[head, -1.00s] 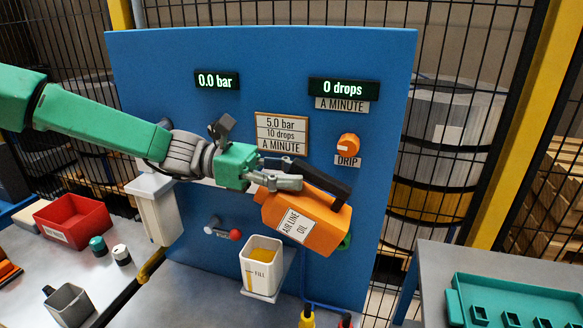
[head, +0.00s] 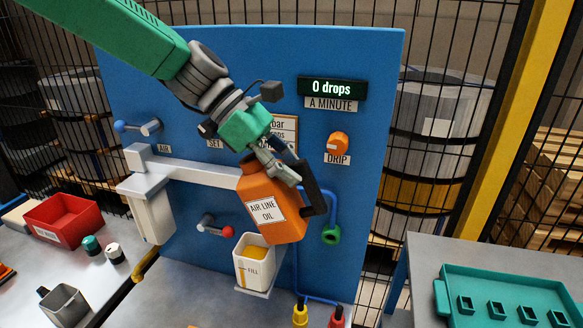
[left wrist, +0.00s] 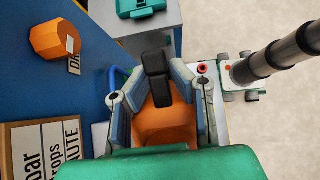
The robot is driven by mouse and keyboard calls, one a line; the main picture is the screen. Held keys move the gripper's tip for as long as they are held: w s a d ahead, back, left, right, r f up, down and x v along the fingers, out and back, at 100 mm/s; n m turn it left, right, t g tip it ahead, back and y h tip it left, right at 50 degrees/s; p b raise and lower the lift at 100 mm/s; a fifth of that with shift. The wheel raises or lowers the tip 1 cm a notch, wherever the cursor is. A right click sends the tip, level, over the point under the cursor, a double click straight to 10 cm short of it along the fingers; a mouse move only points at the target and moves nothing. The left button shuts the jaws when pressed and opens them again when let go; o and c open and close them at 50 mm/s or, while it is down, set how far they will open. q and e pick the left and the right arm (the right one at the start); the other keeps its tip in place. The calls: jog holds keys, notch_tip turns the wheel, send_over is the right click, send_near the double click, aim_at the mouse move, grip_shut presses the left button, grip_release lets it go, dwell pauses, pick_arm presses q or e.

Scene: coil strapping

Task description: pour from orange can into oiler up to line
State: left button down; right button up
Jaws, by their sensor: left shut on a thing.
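The orange can (head: 268,215), labelled AIR LINE OIL, hangs nearly upright with a slight tilt from my left gripper (head: 277,165), which is shut on its dark handle (head: 318,190). In the left wrist view the can (left wrist: 165,125) sits between the fingers (left wrist: 160,100). The oiler cup (head: 254,260) is a white open box with a FILL mark, on a small shelf just below and left of the can. Amber liquid shows inside it; its exact level against the line is too small to tell. My right gripper is not in view.
The blue panel (head: 370,120) stands close behind the can, with an orange DRIP knob (head: 338,144) and a red-tipped lever (head: 227,231). A white arm and box (head: 152,215) project at left. A red bin (head: 66,220) and teal tray (head: 510,300) lie at the sides.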

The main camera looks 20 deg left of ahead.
pick_arm(q)
jog(key=shift+d+f+y, duration=0.15)
jog(key=shift+f+y, duration=0.05)
jog(key=shift+y, duration=0.5)
jog(key=f+y, duration=0.1)
jog(key=a+f+y, duration=0.1)
jog(key=y, duration=0.1)
jog(key=shift+f, duration=0.1)
jog(key=shift+d+y, duration=0.2)
jog(key=shift+y, duration=0.2)
jog(key=shift+a+f, duration=0.1)
jog(key=shift+a, duration=0.15)
jog(key=shift+d, duration=0.1)
